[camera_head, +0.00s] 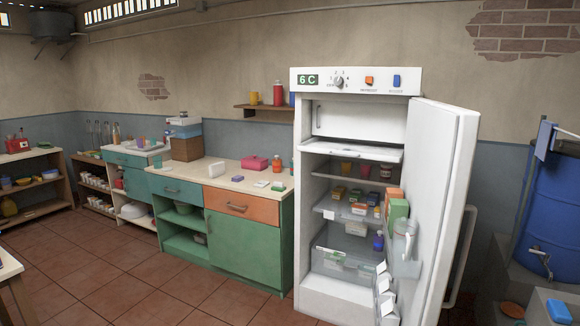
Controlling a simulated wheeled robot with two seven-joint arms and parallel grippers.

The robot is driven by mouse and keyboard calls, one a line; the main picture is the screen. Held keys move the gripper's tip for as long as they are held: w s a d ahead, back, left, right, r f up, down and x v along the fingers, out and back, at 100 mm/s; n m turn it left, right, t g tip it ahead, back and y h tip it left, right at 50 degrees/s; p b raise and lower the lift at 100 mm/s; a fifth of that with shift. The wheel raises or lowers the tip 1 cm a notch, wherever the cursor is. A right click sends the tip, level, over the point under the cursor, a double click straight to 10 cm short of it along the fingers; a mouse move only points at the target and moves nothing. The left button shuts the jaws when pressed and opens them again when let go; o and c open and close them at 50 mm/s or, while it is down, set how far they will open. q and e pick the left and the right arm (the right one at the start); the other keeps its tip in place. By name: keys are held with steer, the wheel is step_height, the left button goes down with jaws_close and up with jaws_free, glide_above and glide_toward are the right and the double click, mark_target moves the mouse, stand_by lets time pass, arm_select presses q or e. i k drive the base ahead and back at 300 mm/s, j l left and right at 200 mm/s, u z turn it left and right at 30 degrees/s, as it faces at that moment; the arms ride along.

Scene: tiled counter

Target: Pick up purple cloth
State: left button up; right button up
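I cannot make out a purple cloth in the head view. Neither of my grippers shows in it. The tiled counter (216,177) runs along the back wall, with small boxes and bottles on top. A pink box (254,163) sits on it, and nothing there reads clearly as cloth. Small items near the sink end are too small to tell apart.
A white fridge (356,77) stands at the centre right with its door (446,190) swung open towards me. Its shelves hold small boxes and bottles. A blue barrel (556,215) stands at the right. The red tiled floor (120,280) is clear before the cabinets.

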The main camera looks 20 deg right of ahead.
mark_target(237, 179)
steer(key=i+j, duration=0.1)
steer(key=i, duration=0.35)
steer(key=i+j, duration=0.15)
steer(key=i, duration=0.35)
steer(key=i+j, duration=0.1)
steer(key=i, duration=0.35)
